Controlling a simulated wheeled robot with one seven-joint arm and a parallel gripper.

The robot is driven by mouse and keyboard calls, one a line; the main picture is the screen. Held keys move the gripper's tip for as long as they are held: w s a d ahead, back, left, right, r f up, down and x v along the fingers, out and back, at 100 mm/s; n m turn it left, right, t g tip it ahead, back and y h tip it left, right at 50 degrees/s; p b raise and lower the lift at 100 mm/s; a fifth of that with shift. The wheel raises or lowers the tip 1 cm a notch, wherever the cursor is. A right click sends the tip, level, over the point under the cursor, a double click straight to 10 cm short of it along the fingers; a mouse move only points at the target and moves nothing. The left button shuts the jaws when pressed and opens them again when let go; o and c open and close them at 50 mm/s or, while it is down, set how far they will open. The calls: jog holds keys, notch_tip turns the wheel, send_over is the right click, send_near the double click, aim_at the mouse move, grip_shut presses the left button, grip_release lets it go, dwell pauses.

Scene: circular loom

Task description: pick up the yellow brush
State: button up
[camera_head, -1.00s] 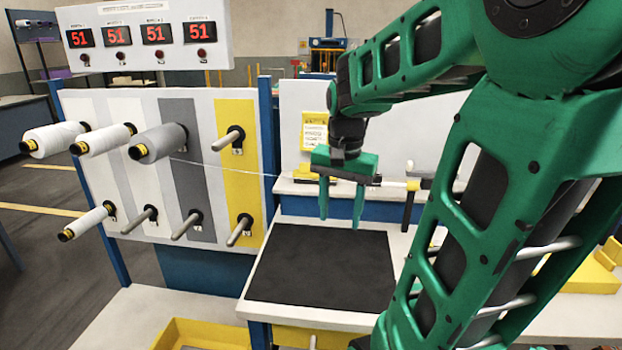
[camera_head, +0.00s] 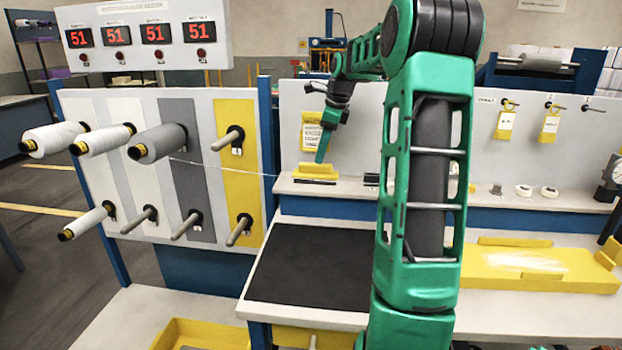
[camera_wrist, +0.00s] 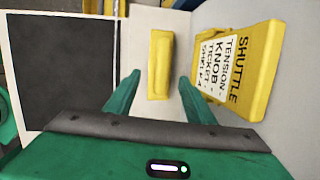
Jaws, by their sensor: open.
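A yellow brush (camera_head: 315,170) lies on the light ledge at the foot of the back panel. In the wrist view the brush (camera_wrist: 161,64) is a long yellow block, ahead of and between the green fingertips. My gripper (camera_head: 321,158) hangs just above the brush with its fingers pointing down. In the wrist view my gripper (camera_wrist: 158,80) is open, with nothing held. Whether a finger touches the brush cannot be told.
A yellow sign (camera_wrist: 241,68) with shuttle tension text stands close beside the brush against the panel (camera_head: 370,115). A dark mat (camera_head: 320,268) lies on the lower table, clear. Thread spools (camera_head: 160,142) are on the rack at left. My arm hides part of the ledge.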

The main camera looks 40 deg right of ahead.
aim_at(315, 173)
jog(key=shift+x, duration=4.15)
jog(key=shift+w+r, duration=0.1)
jog(key=shift+w, duration=0.05)
jog(key=c, duration=0.9)
